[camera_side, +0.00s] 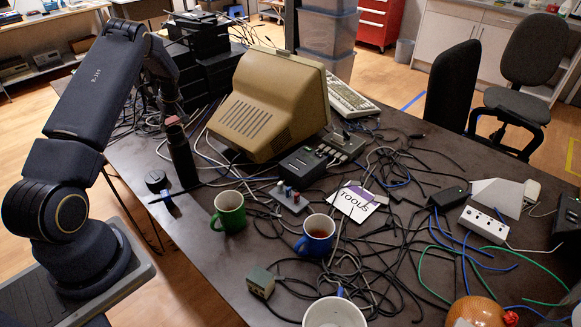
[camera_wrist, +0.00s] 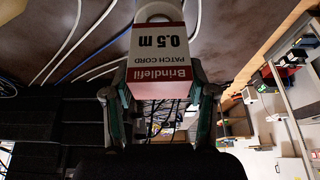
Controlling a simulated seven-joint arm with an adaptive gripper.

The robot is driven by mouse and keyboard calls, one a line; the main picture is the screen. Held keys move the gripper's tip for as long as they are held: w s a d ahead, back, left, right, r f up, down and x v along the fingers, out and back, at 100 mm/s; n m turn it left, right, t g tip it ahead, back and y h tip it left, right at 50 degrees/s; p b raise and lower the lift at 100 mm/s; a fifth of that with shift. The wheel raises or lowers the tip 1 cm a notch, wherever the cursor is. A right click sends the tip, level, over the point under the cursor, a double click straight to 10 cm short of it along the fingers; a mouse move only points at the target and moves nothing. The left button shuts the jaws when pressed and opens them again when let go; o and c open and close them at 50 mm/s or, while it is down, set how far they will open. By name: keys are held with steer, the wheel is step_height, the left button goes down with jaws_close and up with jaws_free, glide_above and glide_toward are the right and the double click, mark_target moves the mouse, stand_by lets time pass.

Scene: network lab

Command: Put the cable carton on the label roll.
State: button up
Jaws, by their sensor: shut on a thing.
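In the wrist view, my gripper (camera_wrist: 160,88) is shut on the cable carton (camera_wrist: 158,48), a white and red box printed "Brindlefil PATCH CORD 0.5 m". One finger lies along each side of it. A white round thing with a hole, seemingly the label roll (camera_wrist: 158,10), shows just past the carton at the top edge, partly cut off and covered. I cannot tell whether the carton touches it.
In the side view, black stacked devices (camera_side: 207,60) and a beige monitor (camera_side: 268,105) crowd the back of the table. A dark cylinder (camera_side: 182,158), a green mug (camera_side: 229,211) and a blue mug (camera_side: 316,236) stand nearer. Loose cables cover much of the right side.

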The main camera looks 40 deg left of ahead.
steer(key=shift+f, duration=0.6)
steer(key=shift+f, duration=0.1)
steer(key=o, duration=1.3)
steer(key=shift+c, duration=0.2)
